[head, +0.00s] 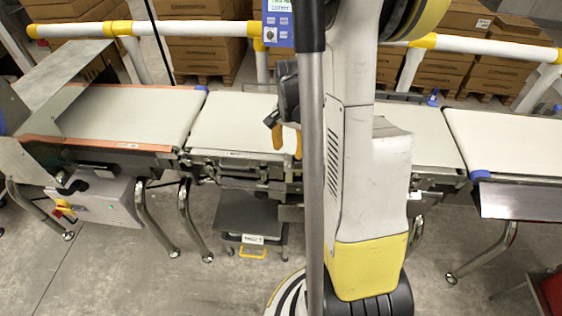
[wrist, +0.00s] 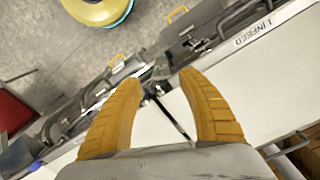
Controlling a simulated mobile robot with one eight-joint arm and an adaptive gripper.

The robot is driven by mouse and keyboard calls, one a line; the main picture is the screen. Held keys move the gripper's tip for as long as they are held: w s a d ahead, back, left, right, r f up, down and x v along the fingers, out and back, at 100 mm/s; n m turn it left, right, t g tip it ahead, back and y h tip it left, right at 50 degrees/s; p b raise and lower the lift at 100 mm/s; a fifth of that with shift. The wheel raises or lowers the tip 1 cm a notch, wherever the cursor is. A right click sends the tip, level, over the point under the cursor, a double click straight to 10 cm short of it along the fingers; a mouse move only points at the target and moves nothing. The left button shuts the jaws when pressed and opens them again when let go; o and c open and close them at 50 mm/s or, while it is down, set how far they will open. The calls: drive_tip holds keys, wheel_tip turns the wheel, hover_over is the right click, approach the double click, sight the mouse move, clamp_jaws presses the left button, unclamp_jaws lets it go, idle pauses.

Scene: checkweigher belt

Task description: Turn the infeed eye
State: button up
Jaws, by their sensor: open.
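My gripper (head: 285,131) is in front of the belt line in the head view, beside my column, its orange fingers apart. In the wrist view my gripper (wrist: 160,82) is open and empty, its fingertips over the near edge of the belts. A small dark fitting (wrist: 150,88) shows between the fingertips, near the gap between two belts. I cannot tell for sure whether it is the infeed eye, or whether a finger touches it. In the head view my column and gripper hide that part.
A left belt (head: 130,108), a middle belt (head: 228,122) and a right belt (head: 510,140) stand in line. A white and yellow rail (head: 190,28) runs behind them, with cartons beyond. A red object (head: 552,292) is at the lower right. Floor is clear at lower left.

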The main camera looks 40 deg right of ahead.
sight(288, 172)
wheel_tip(288, 172, down, 8)
drive_tip(key=shift+w+f+b, duration=0.1)
drive_tip(key=shift+b, duration=1.05)
